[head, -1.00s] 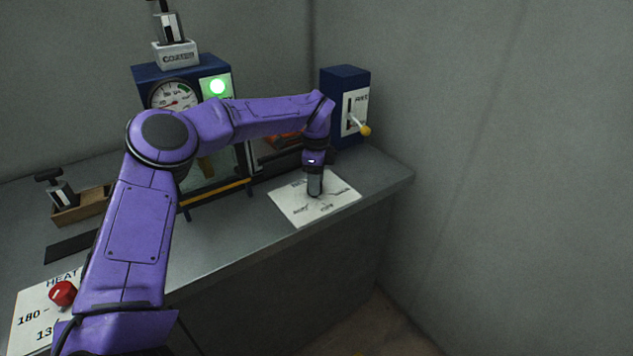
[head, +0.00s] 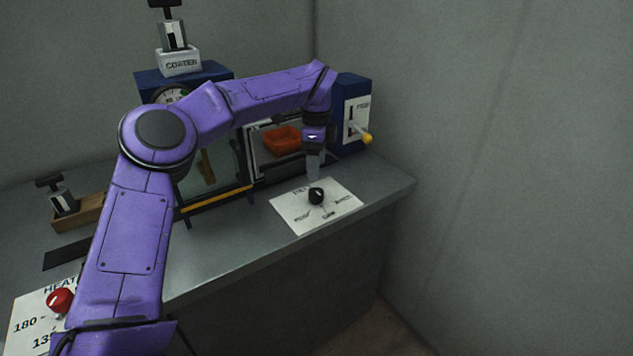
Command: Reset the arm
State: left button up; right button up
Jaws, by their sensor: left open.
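My left arm is purple and comes in from the lower left, bent over the grey counter (head: 225,265). My left gripper (head: 314,168) points down, above and behind a black knob (head: 316,196) on a white labelled plate (head: 295,207). It is apart from the knob and holds nothing that I can see. Its fingers overlap in this view. My right arm and gripper are not in view.
A blue box with a yellow-tipped lever (head: 366,138) stands right of the gripper. Behind the arm are a machine with a partly hidden gauge and an orange tray (head: 283,140). A red knob (head: 60,300) is at lower left. A wooden holder (head: 88,213) sits at left.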

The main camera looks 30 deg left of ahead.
pick_arm(q)
jog(key=shift+r, duration=1.15)
